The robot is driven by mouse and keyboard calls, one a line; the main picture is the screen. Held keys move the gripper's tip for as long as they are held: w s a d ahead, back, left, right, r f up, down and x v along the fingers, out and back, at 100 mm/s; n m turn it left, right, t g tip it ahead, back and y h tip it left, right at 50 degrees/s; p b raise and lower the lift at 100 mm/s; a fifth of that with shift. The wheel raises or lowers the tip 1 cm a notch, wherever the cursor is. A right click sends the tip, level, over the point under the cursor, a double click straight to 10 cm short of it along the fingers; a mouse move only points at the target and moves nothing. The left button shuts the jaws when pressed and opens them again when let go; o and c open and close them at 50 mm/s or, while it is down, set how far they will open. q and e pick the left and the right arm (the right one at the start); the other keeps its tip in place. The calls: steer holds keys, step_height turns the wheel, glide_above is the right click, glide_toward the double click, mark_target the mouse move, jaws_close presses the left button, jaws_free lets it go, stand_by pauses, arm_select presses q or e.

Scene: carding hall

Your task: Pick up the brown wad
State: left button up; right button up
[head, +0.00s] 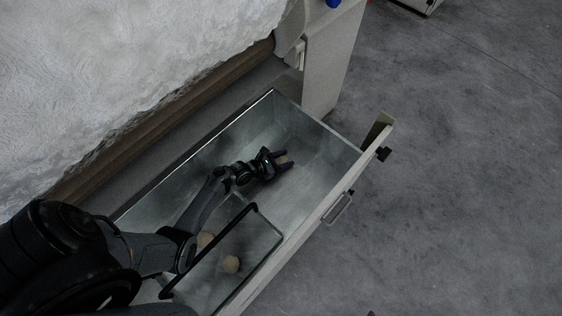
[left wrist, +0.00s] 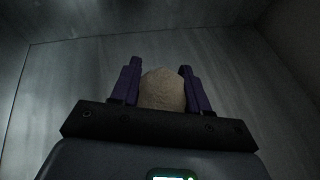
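The brown wad (left wrist: 162,90) is a rounded, tan-brown lump between the two purple fingers of my left gripper (left wrist: 160,80) in the left wrist view. It fills the gap with no clear space at either side, so the fingers look shut on it. In the head view my left gripper (head: 281,160) is low inside the open metal drawer (head: 318,150), and only a little of the wad shows between its fingers. Whether the wad touches the drawer floor is not clear. My right gripper is not in view.
The drawer front has a handle (head: 338,208). A white fleecy mass (head: 120,70) rises behind; grey floor (head: 450,190) is clear at right.

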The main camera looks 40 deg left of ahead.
arm_select(q)
steer(key=shift+c, duration=1)
